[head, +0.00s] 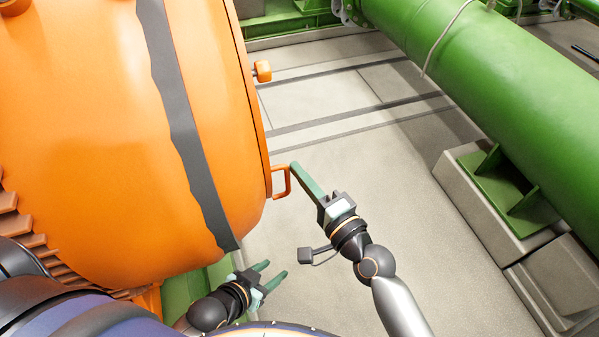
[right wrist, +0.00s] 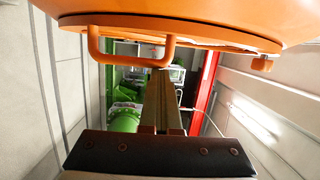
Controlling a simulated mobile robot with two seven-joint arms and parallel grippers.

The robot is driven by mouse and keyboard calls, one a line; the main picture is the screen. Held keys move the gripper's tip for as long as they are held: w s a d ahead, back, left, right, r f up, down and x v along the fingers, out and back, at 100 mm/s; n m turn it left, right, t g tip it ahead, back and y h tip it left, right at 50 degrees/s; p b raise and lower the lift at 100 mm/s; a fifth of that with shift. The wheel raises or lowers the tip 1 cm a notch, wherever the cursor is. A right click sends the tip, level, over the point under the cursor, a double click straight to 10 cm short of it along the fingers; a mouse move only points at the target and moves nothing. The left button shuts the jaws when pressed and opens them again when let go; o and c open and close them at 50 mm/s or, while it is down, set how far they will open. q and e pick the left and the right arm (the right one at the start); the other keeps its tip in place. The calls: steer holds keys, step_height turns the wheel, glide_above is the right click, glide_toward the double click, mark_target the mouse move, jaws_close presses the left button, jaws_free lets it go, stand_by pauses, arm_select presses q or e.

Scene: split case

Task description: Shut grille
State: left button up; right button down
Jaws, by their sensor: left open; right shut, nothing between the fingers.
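A large orange rounded case (head: 90,130) fills the left of the head view, with a jagged dark grey band (head: 178,110) running down it. No barred grille is clearly recognisable. A thin orange rim on its right edge carries a U-shaped orange handle (head: 287,188), also seen at the top of the right wrist view (right wrist: 130,52). My right gripper (head: 295,167) is shut and empty, its fingertips beside the handle. In the right wrist view its fingers (right wrist: 166,75) reach close to the handle's right leg; contact cannot be told. My left gripper (head: 273,270) is open and empty, below the handle.
A small orange knob (head: 262,71) sticks out of the rim above the handle. A big green pipe (head: 480,70) rests on a concrete block (head: 480,205) at the right. The grey floor (head: 350,150) between case and pipe is clear. Orange ribs (head: 22,225) line the case's lower left.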

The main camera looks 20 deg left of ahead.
arm_select(q)
steer(key=shift+w+d+f+b, duration=0.2)
steer(key=shift+w+d+b, duration=0.25)
steer(key=shift+b, duration=0.05)
arm_select(e)
steer(key=v, duration=1.2)
steer(key=shift+d, duration=0.25)
steer(key=shift+s, duration=0.1)
arm_select(q)
steer(key=shift+d, duration=0.1)
arm_select(e)
steer(key=shift+s, duration=0.1)
